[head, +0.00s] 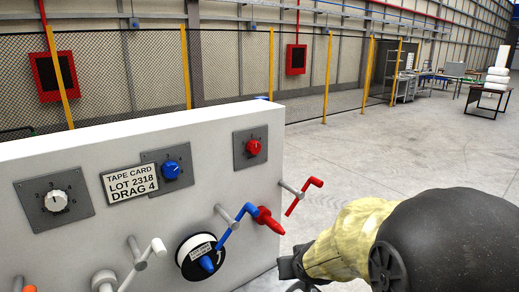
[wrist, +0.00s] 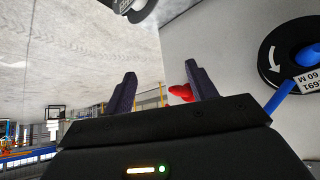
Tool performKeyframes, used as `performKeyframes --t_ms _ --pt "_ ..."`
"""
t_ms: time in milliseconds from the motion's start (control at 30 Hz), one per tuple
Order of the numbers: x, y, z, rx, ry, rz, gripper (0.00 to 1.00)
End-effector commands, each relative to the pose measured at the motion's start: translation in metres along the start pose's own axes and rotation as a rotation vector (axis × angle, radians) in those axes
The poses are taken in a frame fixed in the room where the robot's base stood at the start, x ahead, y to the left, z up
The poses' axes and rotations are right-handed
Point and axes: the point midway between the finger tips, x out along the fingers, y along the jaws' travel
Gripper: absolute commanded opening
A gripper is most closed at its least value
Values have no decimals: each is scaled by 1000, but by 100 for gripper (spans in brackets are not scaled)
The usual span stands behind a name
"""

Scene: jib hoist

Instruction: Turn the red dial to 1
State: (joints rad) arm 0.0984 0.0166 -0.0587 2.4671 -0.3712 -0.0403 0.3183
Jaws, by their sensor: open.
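The red dial (head: 253,147) sits on a grey square plate at the upper right of the white panel (head: 215,185) in the head view. Marks around it are too small to read, so I cannot tell its setting. My gripper (head: 292,268) is low and to the right of the dial in the head view, beside the panel's right end and partly cut off by the frame. In the wrist view my gripper (wrist: 163,82) is open, with its two dark fingers apart and nothing held between them. The red dial is not clearly seen in the wrist view.
A blue dial (head: 171,170) and a white dial (head: 58,201) are on the panel, with a tape card (head: 130,182) between them.

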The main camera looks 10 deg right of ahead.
Motion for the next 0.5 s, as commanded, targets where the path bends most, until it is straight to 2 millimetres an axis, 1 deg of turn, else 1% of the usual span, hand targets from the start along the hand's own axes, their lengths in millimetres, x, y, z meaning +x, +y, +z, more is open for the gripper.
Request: performKeyframes --t_ms 33,67,100,167,200,300,400,500 --pt "-2 7 -26 5 87 -3 57" --pt "-4 11 -40 11 141 -9 57" --pt "-7 17 -59 17 211 -20 57" --pt "-14 24 -85 25 310 -45 57" --pt "-20 27 -102 26 374 -68 57" --pt "-38 34 -138 26 517 -143 57" --pt "-60 36 -166 14 636 -241 57" --pt "-84 36 -185 -3 726 -360 57"
